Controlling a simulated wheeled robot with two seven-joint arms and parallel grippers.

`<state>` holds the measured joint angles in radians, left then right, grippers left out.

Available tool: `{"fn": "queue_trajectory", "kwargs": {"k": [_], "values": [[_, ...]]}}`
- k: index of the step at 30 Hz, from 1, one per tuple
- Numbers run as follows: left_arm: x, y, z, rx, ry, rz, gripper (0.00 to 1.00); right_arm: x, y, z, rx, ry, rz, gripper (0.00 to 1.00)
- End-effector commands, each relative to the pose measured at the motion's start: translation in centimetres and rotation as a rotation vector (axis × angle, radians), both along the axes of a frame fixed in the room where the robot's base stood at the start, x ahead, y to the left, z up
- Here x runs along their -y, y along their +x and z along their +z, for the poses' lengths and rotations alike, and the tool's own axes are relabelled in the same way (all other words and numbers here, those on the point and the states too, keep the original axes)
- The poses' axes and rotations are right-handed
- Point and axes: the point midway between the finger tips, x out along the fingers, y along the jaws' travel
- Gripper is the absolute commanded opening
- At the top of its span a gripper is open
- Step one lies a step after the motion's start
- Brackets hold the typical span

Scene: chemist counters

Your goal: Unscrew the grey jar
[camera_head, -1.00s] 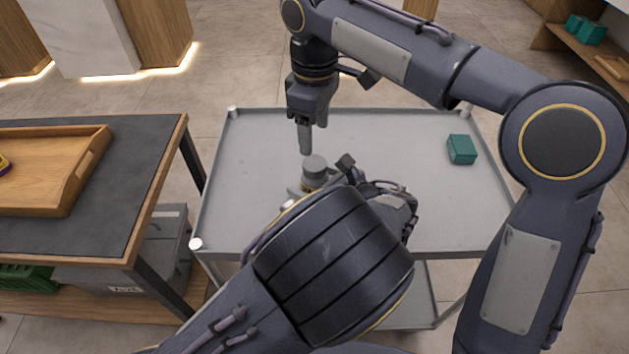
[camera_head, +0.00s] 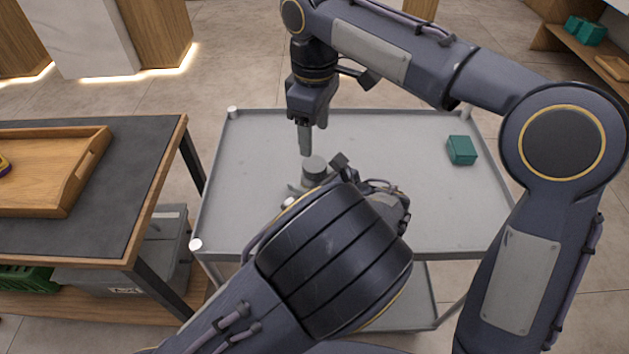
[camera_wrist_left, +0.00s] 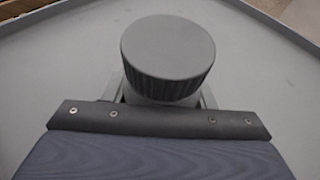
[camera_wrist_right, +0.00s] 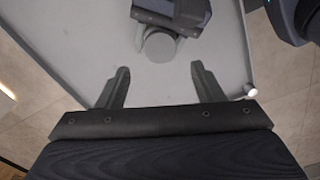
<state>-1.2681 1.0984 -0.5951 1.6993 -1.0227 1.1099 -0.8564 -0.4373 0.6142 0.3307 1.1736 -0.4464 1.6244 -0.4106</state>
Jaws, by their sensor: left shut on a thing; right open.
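The grey jar (camera_head: 314,170) stands upright on the grey cart top, its round ridged lid (camera_wrist_left: 168,50) facing up. My left gripper (camera_head: 307,186) is low at the cart and shut on the jar's body below the lid; its fingers are mostly hidden by my wrist in the head view. My right gripper (camera_head: 309,140) points down above the jar, apart from the lid. In the right wrist view its two fingers (camera_wrist_right: 158,85) are spread and empty, with the jar lid (camera_wrist_right: 159,46) seen beyond them.
The grey cart (camera_head: 400,215) has a raised rim and free room around the jar. A teal box (camera_head: 461,150) sits at its right side. To the left a dark-topped table (camera_head: 150,165) carries a wooden tray (camera_head: 85,175).

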Motion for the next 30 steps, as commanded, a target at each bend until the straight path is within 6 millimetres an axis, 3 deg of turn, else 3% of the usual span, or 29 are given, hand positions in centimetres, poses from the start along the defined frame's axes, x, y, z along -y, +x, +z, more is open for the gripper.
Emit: {"fn": "queue_trajectory", "kwargs": {"k": [5, 8, 30], "values": [[0.0, 0.0, 0.0, 0.0, 0.0, 0.0, 0.0, 0.2, 0.0, -0.1, -0.004, -0.001, -0.09, 0.61], [0.0, 0.0, 0.0, 0.0, 0.0, 0.0, 0.0, 0.5, 0.1, -0.2, -0.01, -0.003, -0.265, 0.61], [0.0, 0.0, 0.0, 0.0, 0.0, 0.0, 0.0, 4.9, 1.4, -0.2, -0.089, -0.029, -2.463, 0.61]]}}
